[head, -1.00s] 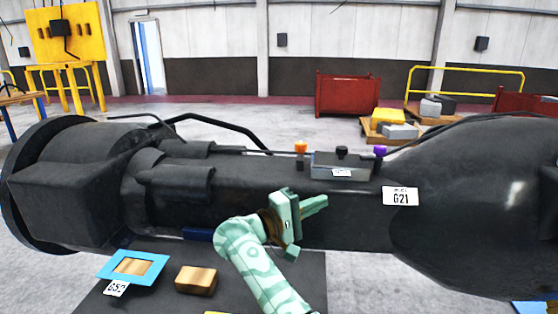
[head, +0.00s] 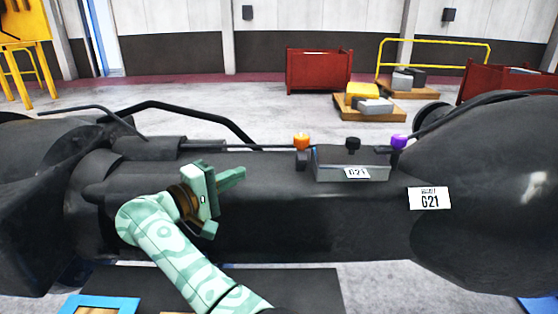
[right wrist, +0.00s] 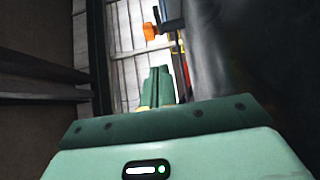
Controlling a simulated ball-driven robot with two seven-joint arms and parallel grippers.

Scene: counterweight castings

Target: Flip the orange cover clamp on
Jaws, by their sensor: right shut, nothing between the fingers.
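The orange clamp (head: 301,142) stands at the left end of the grey box (head: 350,166) on top of the black casting (head: 320,215). It looks like a small orange knob on a dark mount; its exact position is too small to tell. It also shows in the right wrist view (right wrist: 150,31), beyond the fingers. My right gripper (head: 240,175) is shut and empty, left of and lower than the clamp in the head view, with a gap between them. Its fingers also show in the right wrist view (right wrist: 157,86). My left gripper is not in view.
A black knob (head: 353,143) and a purple knob (head: 398,141) sit along the box. A G21 label (head: 429,198) is on the casting. A black bent bar (head: 190,112) rises behind it. Red bins (head: 318,69) and a loaded pallet (head: 370,108) stand far back on open floor.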

